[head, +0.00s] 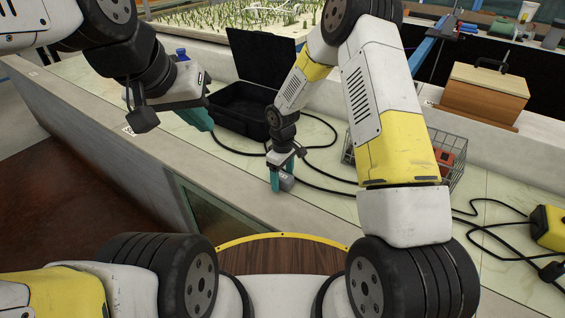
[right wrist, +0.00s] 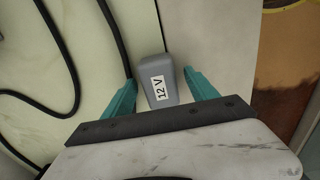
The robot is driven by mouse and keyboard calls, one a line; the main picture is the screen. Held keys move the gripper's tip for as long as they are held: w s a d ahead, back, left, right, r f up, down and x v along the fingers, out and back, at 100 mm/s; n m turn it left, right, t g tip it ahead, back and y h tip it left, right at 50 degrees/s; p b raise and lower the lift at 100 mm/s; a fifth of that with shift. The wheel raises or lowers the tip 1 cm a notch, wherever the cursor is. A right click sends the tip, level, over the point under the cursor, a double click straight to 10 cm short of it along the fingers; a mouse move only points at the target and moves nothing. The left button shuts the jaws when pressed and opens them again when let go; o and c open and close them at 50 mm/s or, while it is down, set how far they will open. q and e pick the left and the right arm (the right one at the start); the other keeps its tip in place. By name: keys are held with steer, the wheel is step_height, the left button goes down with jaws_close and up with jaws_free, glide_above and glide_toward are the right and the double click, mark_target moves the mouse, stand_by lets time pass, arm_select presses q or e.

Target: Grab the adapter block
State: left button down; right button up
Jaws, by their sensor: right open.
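The adapter block (right wrist: 160,68) is a small grey block with a white "12 V" label, lying on the pale worktop. In the right wrist view it sits between the teal fingers of my open right gripper (right wrist: 160,79), with a gap visible on both sides. In the head view the block (head: 287,183) shows beside the right gripper's fingers (head: 276,178), low at the worktop's near side. My left gripper (head: 196,118) is at the upper left, away from the block; its teal fingers are partly hidden by its wrist.
An open black case (head: 245,105) stands behind. A wire basket (head: 458,178) with a reddish item is to the right. Black cables (head: 325,187) cross the worktop, also close left of the block (right wrist: 122,50). A yellow device (head: 548,228) lies far right.

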jaws_close()
